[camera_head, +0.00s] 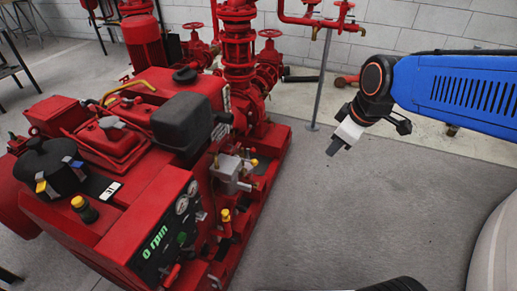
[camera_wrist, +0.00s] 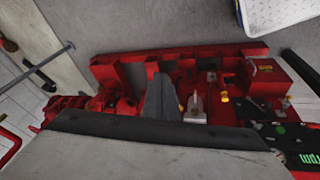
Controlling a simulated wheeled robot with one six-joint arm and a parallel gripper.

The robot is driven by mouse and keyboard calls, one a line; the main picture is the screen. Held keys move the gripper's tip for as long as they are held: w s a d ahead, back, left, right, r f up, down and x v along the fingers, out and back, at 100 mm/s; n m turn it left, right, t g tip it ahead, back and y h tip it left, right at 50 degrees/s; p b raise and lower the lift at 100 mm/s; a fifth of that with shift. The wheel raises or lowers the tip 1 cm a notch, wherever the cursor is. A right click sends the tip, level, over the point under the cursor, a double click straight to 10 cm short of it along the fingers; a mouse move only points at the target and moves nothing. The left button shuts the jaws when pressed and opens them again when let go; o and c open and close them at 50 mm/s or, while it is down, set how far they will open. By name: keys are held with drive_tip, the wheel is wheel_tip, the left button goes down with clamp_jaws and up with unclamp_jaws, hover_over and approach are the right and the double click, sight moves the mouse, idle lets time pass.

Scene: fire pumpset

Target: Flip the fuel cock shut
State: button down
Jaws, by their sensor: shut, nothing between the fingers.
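My gripper (camera_head: 336,147) is shut and empty. It hangs in the air to the right of the red engine (camera_head: 155,215), apart from it, tips pointing down and left. In the wrist view its dark grey fingers (camera_wrist: 160,102) stand out in front of the engine's side. I cannot tell for certain which part is the fuel cock. Small fittings on that side include a yellow-topped one (camera_head: 226,215), which also shows in the wrist view (camera_wrist: 225,97), and a grey metal block (camera_head: 230,172) with a yellow piece (camera_head: 254,162) at its right.
A dark panel (camera_head: 165,240) with gauges and green marks faces the front. A black box (camera_head: 188,122) sits on top of the engine. Red pipes and valves (camera_head: 240,50) stand behind, with a grey post (camera_head: 320,80). The grey floor right of the engine is clear.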

drive_tip(key=w+a+f+n, duration=0.3)
drive_tip(key=w+a+n, duration=0.2)
drive_tip(key=a, duration=0.3)
drive_tip(key=w+a+f+n+g+y, duration=0.1)
drive_tip(key=w+a+f+n, duration=0.2)
drive_tip(key=w+a+n, duration=0.2)
drive_tip(key=w+a, duration=0.1)
drive_tip(key=a, duration=0.2)
drive_tip(key=shift+w+n, duration=0.2)
drive_tip(key=shift+n, duration=0.1)
drive_tip(key=shift+f, duration=0.15)
drive_tip(key=w+a+f, duration=0.4)
drive_tip(key=w+f, duration=0.1)
drive_tip(key=f, duration=0.5)
drive_tip(key=shift+a, duration=0.25)
drive_tip(key=shift+w+r+g, duration=0.1)
drive_tip(key=shift+w+g, duration=0.1)
drive_tip(key=shift+g, duration=0.1)
drive_tip(key=shift+w+d, duration=0.1)
drive_tip(key=shift+w, duration=0.05)
